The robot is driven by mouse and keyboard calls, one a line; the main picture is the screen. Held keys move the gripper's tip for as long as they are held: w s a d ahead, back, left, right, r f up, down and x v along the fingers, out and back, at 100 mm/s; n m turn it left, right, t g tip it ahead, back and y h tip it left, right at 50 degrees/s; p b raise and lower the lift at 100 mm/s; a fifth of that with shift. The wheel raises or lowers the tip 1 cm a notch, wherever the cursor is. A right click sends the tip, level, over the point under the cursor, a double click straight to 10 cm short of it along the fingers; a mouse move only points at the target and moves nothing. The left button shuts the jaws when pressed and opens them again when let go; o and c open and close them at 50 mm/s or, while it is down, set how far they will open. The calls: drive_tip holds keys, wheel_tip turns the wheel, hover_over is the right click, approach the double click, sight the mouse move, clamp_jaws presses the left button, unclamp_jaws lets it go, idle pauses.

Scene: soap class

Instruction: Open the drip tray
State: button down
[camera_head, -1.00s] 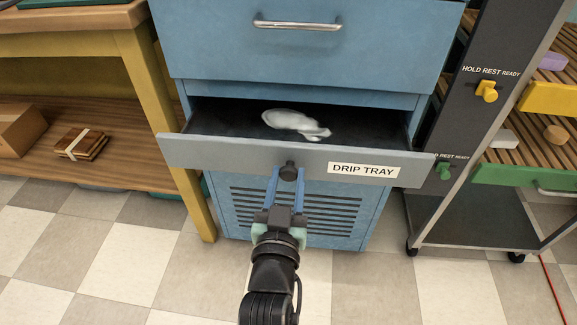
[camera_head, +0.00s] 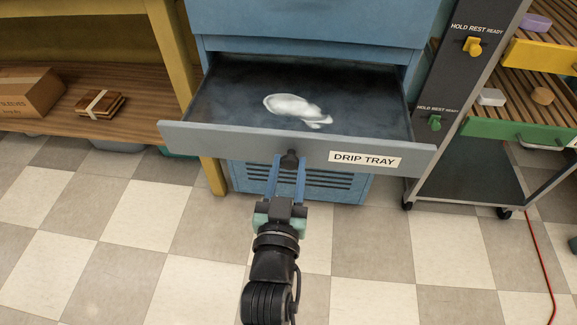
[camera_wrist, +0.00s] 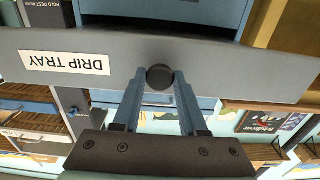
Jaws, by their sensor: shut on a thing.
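The drip tray (camera_head: 230,137) is a grey-fronted drawer with a "DRIP TRAY" label, pulled well out of the blue cabinet (camera_head: 310,22). A whitish, glossy puddle or lump (camera_head: 296,108) lies on its dark floor. My gripper (camera_head: 288,165) is shut on the round black knob (camera_head: 289,158) at the middle of the tray front. In the wrist view, the knob (camera_wrist: 159,77) sits between the two blue fingertips (camera_wrist: 160,88), and the tray front (camera_wrist: 220,67) appears upside down.
A wooden bench with a yellow leg (camera_head: 183,95) stands close at left, holding a cardboard box (camera_head: 28,92) and a strapped brown bundle (camera_head: 100,104). A wheeled rack (camera_head: 470,125) stands close at right. A red cord (camera_head: 540,255) lies on the tiled floor. The floor in front is otherwise clear.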

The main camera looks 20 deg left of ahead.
drive_tip(key=shift+c, duration=2.2)
unclamp_jaws()
drive_tip(key=p+v, duration=0.4)
drive_tip(key=v, duration=0.9)
